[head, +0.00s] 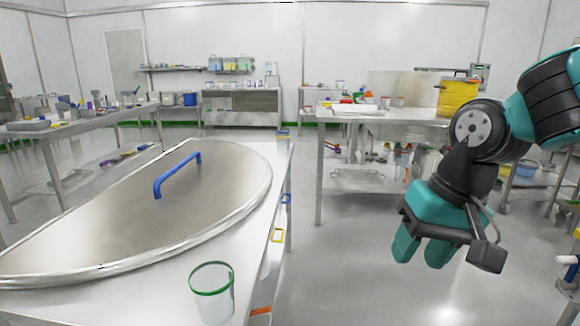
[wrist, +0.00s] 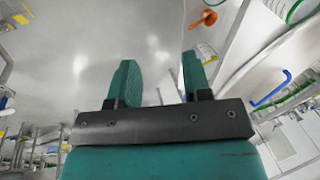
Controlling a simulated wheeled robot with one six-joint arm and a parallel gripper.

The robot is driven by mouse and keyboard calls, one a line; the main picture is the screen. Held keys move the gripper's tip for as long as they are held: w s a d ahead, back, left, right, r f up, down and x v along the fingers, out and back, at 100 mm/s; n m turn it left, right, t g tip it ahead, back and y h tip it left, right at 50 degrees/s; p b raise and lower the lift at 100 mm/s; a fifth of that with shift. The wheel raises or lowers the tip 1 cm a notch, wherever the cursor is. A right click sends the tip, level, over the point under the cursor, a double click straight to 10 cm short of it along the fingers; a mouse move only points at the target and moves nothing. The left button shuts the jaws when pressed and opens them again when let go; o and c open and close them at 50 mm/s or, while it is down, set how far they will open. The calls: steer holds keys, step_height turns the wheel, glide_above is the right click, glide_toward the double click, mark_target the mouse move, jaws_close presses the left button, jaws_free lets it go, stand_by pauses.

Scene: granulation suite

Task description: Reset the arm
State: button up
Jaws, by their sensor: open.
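My gripper (head: 424,250) hangs at the right of the head view, pointing down, over open floor and to the right of the near steel table. Its two teal fingers are apart with nothing between them. In the wrist view my gripper (wrist: 158,85) also shows with a clear gap between the fingers and grey floor beyond. My arm comes in from the right edge of the head view, bent at a dark joint.
The near table (head: 255,262) holds a large steel lid (head: 110,215) with a blue handle (head: 177,174) and a clear green-rimmed beaker (head: 212,292). Behind my arm, another bench (head: 345,119) carries a yellow bucket (head: 457,97). Floor between them is clear.

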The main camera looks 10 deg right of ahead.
steer(key=s+a+n+g+y+p, duration=0.1)
steer(key=s+a+n+g+y, duration=0.1)
steer(key=s+a+n, duration=0.8)
step_height(320, 180, up, 16)
steer(key=m+p, duration=0.1)
steer(key=p, duration=1.5)
steer(key=shift+d, duration=0.4)
steer(key=shift+s+f, duration=0.1)
steer(key=shift+d, duration=0.1)
